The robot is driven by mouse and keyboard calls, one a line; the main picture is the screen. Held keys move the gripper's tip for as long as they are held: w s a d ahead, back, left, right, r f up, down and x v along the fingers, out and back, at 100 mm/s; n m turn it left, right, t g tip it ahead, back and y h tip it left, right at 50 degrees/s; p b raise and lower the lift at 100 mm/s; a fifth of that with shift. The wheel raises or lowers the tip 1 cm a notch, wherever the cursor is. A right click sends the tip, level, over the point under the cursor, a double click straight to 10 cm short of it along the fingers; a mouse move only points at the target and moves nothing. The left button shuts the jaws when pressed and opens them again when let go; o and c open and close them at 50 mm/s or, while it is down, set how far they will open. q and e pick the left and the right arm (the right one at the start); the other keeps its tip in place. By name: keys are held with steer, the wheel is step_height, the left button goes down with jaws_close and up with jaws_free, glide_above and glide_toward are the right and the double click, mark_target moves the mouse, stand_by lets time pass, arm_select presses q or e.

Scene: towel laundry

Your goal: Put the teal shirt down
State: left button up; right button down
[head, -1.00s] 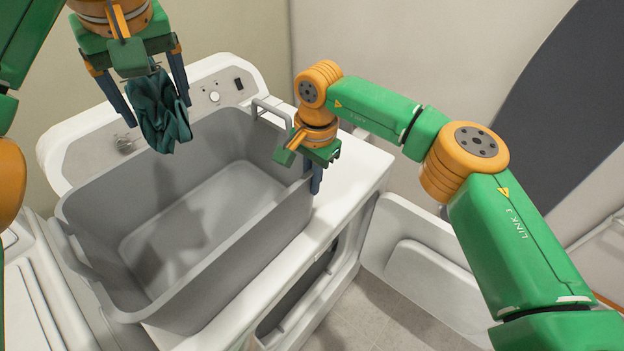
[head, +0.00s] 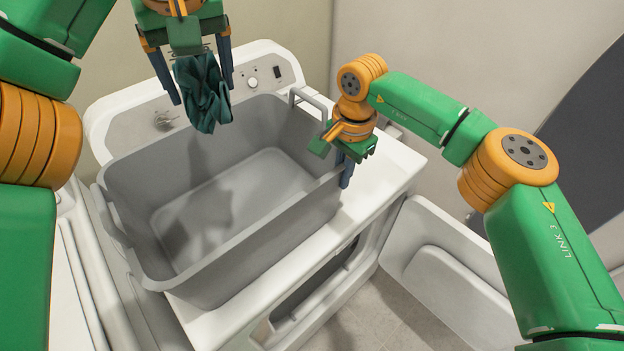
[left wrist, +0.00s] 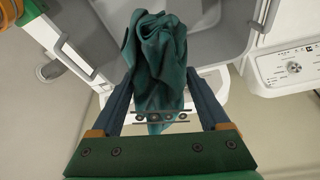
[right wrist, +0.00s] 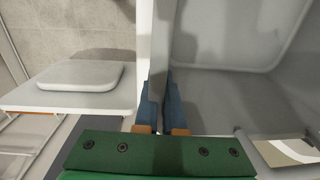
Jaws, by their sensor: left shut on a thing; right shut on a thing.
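The teal shirt (head: 205,112) hangs crumpled from my left gripper (head: 202,94), over the back part of the grey basket (head: 250,240) and clear of its floor. In the left wrist view the shirt (left wrist: 157,60) is bunched between the fingers, which stand apart around it. My right gripper (head: 345,180) is shut on the basket's right rim. In the right wrist view its fingers (right wrist: 161,95) close on the basket wall (right wrist: 215,100). The basket looks empty inside, with a shadow on its floor.
The basket sits on a white washing machine (head: 380,195) with a control panel behind it. A door or panel (head: 445,268) stands open at the right. Another white appliance (head: 75,270) is at the lower left. Tiled floor (head: 375,318) shows below.

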arm_select(q)
steer(key=f+m, duration=0.1)
steer(key=f, duration=0.8)
steer(key=w+f+m+h, duration=0.1)
steer(key=f+m, duration=0.1)
steer(key=f, duration=0.7)
steer(key=f+m, duration=0.2)
steer(key=f, duration=0.7)
steer(key=shift+w+a+f+h, duration=0.2)
steer(key=shift+a+f+h, duration=0.05)
steer(key=shift+h, duration=0.15)
steer(key=shift+f, duration=0.1)
steer(key=o, duration=1.4)
steer(key=v, duration=1.2)
steer(key=shift+s, duration=0.25)
